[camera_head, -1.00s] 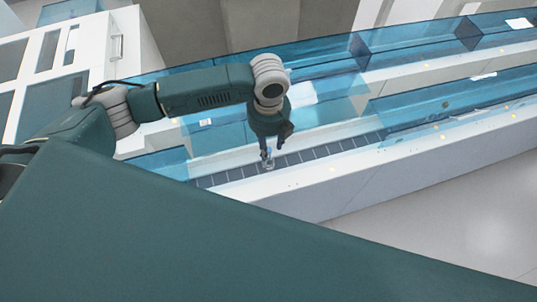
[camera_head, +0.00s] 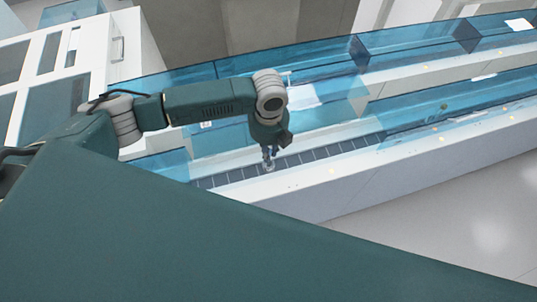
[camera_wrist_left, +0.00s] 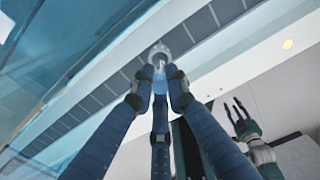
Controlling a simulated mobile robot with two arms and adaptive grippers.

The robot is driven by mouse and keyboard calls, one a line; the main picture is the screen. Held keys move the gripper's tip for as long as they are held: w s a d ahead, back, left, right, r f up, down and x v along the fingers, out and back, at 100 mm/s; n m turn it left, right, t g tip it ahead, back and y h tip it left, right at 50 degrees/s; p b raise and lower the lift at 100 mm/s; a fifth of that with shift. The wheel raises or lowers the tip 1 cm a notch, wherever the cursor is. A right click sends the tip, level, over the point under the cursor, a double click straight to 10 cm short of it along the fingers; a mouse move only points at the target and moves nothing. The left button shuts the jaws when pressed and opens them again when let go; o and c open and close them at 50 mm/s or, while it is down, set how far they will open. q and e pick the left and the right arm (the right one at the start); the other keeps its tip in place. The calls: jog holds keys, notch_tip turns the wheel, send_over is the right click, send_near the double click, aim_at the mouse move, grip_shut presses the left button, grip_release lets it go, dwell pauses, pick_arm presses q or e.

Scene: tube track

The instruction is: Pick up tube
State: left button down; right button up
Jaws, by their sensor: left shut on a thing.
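The tube (camera_wrist_left: 159,68) shows in the left wrist view as a small, clear, light blue piece between the fingertips, with a pale round end (camera_wrist_left: 160,50). My left gripper (camera_wrist_left: 158,88) is shut on it, its blue jointed fingers around it. In the head view my left gripper (camera_head: 269,156) points down over the dark segmented track (camera_head: 310,154), and the tube's pale end (camera_head: 269,168) shows just below the fingertips. I cannot tell whether the tube touches the track. My right gripper (camera_wrist_left: 238,113) shows in the left wrist view, fingers apart and empty.
The white front wall (camera_head: 350,178) of the line runs along the track. Transparent blue covers (camera_head: 430,106) stand behind and to the right. A white cabinet (camera_head: 98,50) stands at the back left. Grey floor (camera_head: 470,215) lies open at the right.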

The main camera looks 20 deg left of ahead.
pick_arm(q)
jog(key=shift+r, duration=0.1)
notch_tip(320, 180, up, 20)
jog(key=b, duration=0.2)
jog(key=shift+b, duration=0.35)
jog(key=shift+f+b, duration=3.4)
jog(key=shift+f, duration=6.45)
